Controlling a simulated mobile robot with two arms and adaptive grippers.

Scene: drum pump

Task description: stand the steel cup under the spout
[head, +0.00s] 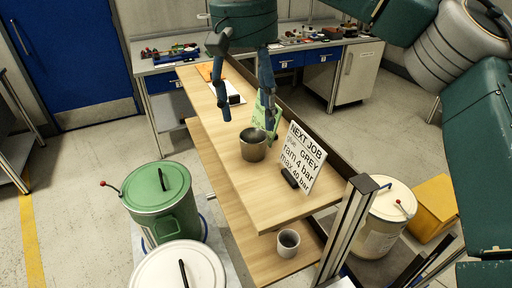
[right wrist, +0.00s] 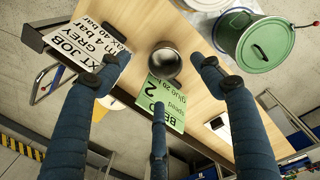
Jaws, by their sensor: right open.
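The steel cup (head: 253,145) stands upright on the wooden bench top, between the green sign and the bench's left edge. It also shows in the right wrist view (right wrist: 164,64), in the gap between my fingers. My right gripper (head: 248,118) is open and empty, with its fingers pointing down just above and behind the cup. In the right wrist view its fingers (right wrist: 158,75) are spread wide, apart from the cup. I cannot make out a spout in either view. My left gripper is not in view.
A NEXT JOB sign (head: 302,158) and a green sign (head: 262,112) stand close to the cup. A grey cup (head: 288,243) is on the lower shelf. A green drum (head: 162,205), a white drum (head: 180,270) and a cream drum (head: 385,220) flank the bench. The bench top's front is clear.

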